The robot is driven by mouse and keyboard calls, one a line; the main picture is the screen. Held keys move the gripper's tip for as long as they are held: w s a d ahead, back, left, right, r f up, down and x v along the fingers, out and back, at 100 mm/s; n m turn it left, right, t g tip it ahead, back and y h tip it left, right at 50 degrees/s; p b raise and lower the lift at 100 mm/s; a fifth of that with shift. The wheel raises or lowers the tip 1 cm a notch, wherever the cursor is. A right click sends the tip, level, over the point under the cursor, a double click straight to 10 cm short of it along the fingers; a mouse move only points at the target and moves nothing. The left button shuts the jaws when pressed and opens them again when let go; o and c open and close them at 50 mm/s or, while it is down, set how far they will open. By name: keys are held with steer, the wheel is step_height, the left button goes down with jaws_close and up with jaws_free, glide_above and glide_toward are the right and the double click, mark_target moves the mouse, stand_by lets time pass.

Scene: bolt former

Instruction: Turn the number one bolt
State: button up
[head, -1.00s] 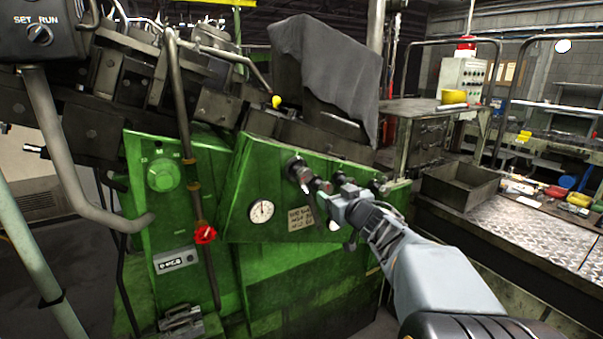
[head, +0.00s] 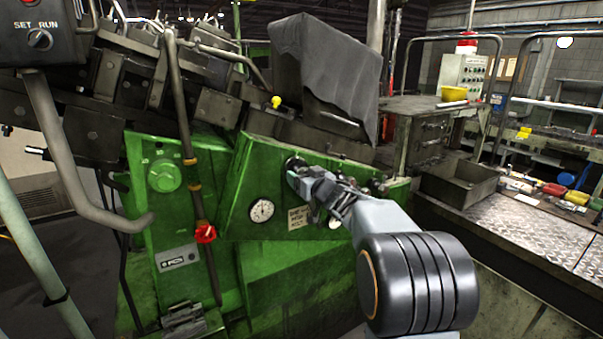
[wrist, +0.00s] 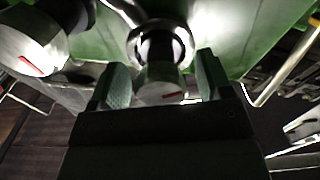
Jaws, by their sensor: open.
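A row of bolts sticks out of the sloped green machine face. My gripper (head: 298,176) is at the left end of this row in the head view and hides most of the bolt there. In the wrist view my open gripper (wrist: 161,76) has one finger on each side of a round metal bolt (wrist: 160,88) with a red mark on its end. Contact between fingers and bolt cannot be made out. Another bolt (wrist: 35,45) with a red mark sits to the upper left in that view. No bolt number is readable.
A round gauge (head: 262,210) and a small label plate (head: 298,218) are on the green face below the bolts. A red knob (head: 205,234) is at lower left. A dark open bin (head: 459,185) and a metal-plated bench (head: 530,232) stand to the right.

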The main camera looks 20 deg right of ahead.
steer(key=shift+w+a, duration=0.1)
steer(key=shift+w, duration=0.6)
steer(key=c, duration=0.9)
steer(key=shift+n, duration=0.4)
steer(key=n+b, duration=0.1)
steer(key=n, duration=0.1)
steer(key=shift+n, duration=0.3)
steer(key=shift+n+b, duration=0.7)
steer(key=shift+n, duration=0.7)
